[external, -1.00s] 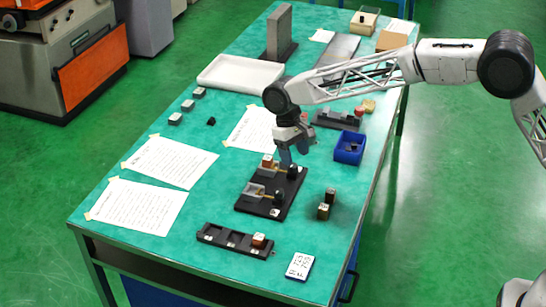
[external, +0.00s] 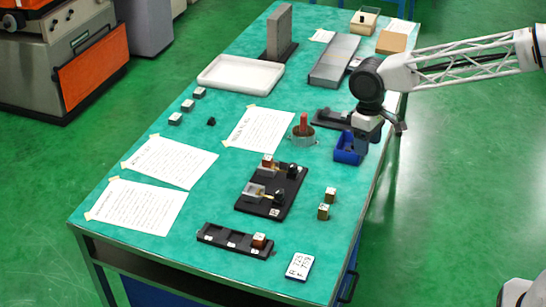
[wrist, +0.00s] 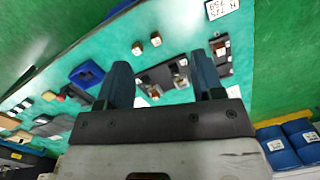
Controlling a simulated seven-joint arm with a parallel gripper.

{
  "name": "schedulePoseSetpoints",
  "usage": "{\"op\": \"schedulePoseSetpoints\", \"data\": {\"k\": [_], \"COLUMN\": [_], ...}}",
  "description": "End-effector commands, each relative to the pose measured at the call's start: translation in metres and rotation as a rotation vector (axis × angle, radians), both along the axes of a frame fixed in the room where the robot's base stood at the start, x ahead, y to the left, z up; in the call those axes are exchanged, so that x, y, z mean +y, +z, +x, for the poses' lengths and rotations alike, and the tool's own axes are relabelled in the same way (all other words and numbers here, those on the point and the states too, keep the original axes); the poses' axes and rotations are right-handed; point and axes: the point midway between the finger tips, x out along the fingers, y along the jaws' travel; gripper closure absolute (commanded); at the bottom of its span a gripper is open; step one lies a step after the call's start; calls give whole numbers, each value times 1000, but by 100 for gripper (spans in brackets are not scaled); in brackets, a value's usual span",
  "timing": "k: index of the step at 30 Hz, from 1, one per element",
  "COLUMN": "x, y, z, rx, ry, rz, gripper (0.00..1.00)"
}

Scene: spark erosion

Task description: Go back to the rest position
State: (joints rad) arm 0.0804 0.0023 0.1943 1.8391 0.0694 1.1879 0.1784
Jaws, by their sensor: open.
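My gripper (external: 376,128) is open and empty at the right side of the green table (external: 225,215), above and beside the blue bin (external: 347,148). In the wrist view my two dark fingers (wrist: 165,85) stand apart with nothing between them but the distant table. The black fixture plate (external: 291,203) with small clamped blocks lies on the table to the left of and below my gripper in the external view. It also shows behind the fingers in the wrist view (wrist: 155,76).
Two small brass blocks (external: 324,211) stand right of the plate. A black slotted rack (external: 222,240) and a white label card (external: 299,266) lie near the front. A round metal pot with a red handle (external: 303,128) stands left of my gripper. Open floor lies right of the table.

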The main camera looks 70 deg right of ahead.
Motion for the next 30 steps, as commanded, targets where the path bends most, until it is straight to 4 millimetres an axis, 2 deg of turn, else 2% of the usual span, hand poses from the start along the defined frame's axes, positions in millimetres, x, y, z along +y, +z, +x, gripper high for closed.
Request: {"op": "schedulePoseSetpoints", "data": {"k": [1,13,21,30], "x": [2,17,24,31], "y": [5,23,25,16], "z": [-13,-110,-175,-247], "rx": [-10,-89,-140,-198], "ry": [8,69,113,160], "rz": [-3,-26,-43,-60], "gripper": [39,39,39,39]}}
